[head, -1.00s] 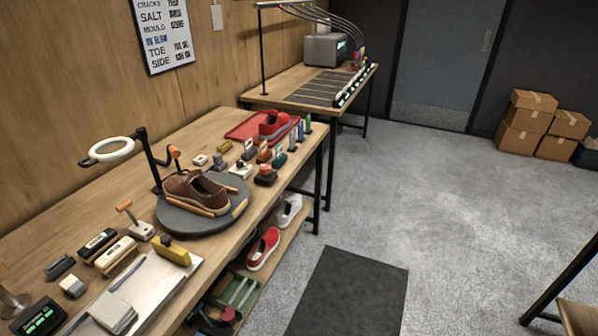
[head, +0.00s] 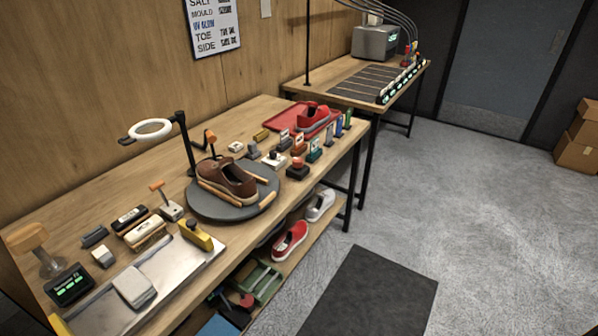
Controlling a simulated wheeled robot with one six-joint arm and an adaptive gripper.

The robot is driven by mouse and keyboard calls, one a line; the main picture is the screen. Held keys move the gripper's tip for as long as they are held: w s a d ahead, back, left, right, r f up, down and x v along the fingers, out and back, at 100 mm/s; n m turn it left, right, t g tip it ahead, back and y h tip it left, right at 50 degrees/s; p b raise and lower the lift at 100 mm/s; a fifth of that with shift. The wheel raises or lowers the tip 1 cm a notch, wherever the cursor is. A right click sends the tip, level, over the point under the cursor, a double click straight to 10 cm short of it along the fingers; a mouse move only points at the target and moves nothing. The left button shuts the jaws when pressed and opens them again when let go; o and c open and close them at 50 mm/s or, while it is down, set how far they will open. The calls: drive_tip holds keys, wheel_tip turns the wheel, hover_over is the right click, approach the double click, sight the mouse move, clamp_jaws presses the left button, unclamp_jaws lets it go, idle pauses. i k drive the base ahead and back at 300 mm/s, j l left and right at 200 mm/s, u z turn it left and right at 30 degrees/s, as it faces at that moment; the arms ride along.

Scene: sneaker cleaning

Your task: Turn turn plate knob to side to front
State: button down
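The round dark grey turn plate (head: 213,211) sits on the near wooden bench. A brown shoe (head: 222,178) lies on it, with its long side across the picture. Short wooden pieces show around the shoe, one at the plate's right front (head: 268,200). I cannot tell for certain which part is the turn plate knob. A small dark round top shows just in front of the plate, at the end of a yellow block (head: 199,238). An orange-topped lever (head: 157,186) stands left of the plate. My gripper is not in view.
A ring lamp (head: 150,129) on a black post stands behind the plate. A metal tray (head: 165,268) and several brushes lie to the left. A red tray (head: 290,116) and several small bottles stand to the right. The floor (head: 460,210) is open beyond a dark mat (head: 375,290).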

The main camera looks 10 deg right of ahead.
sight(297, 162)
drive_tip(key=i+l+u, duration=0.3)
drive_tip(key=i+l, duration=1.15)
drive_tip(key=i+j, duration=0.25)
drive_tip(key=j, duration=0.3)
